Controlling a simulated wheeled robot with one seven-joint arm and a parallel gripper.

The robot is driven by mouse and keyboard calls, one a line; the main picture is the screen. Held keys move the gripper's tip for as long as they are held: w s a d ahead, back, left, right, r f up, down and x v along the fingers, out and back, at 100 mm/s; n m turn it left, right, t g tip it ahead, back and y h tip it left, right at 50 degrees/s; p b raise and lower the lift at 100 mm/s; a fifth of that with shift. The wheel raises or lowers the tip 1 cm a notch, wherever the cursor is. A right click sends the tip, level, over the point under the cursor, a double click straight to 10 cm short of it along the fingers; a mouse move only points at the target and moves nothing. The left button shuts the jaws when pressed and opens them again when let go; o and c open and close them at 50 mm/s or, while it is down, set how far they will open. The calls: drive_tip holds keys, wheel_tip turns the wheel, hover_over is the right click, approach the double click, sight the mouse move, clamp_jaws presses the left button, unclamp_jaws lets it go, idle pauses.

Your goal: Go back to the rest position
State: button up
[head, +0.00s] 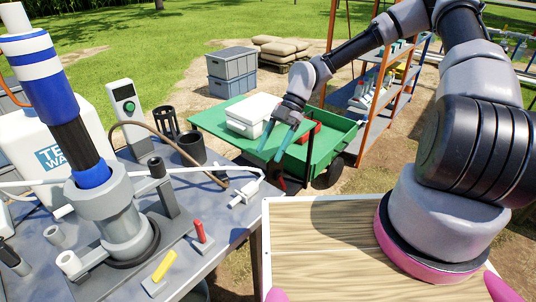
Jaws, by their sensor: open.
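My gripper (278,142) is in the middle of the head view, with its two teal fingers pointing down and apart. Nothing shows between them. It hangs in front of the green cart (342,148), to the right of the white cooler box (252,115). My arm reaches over from the right, bent high, from its base on the wooden board. I cannot tell the exact gap between the fingertips and the cart.
A grey bench (219,222) on the left carries a blue-and-white wellhead column (45,70), pipes, a red handle (199,230) and a yellow handle (164,265). Grey crates (232,70) and an orange-framed shelf (392,85) stand behind. The wooden top (320,235) is clear on its left.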

drive_tip(key=shift+d, duration=0.1)
drive_tip(key=w+d+r+m+t+h, duration=0.2)
drive_tip(key=d+r+m+t+h, duration=0.35)
drive_tip(key=d+r+m, duration=1)
drive_tip(key=s+d+r+m+t, duration=0.2)
drive_tip(key=s+r+m, duration=0.1)
drive_tip(key=r+m, duration=0.2)
drive_tip(key=s+d+r+m+t+y, duration=0.1)
drive_tip(key=s+d+r+m+t, duration=0.1)
drive_tip(key=r+m, duration=0.4)
drive_tip(key=s+d+r+m+t, duration=0.2)
drive_tip(key=s+r+m+t, duration=0.2)
drive_tip(key=r, duration=0.6)
drive_tip(key=shift+s+r+m+y, duration=0.15)
drive_tip(key=shift+s+m+y, duration=0.2)
drive_tip(key=shift+s+m, duration=0.45)
drive_tip(key=shift+d, duration=0.1)
drive_tip(key=shift+c, duration=0.3)
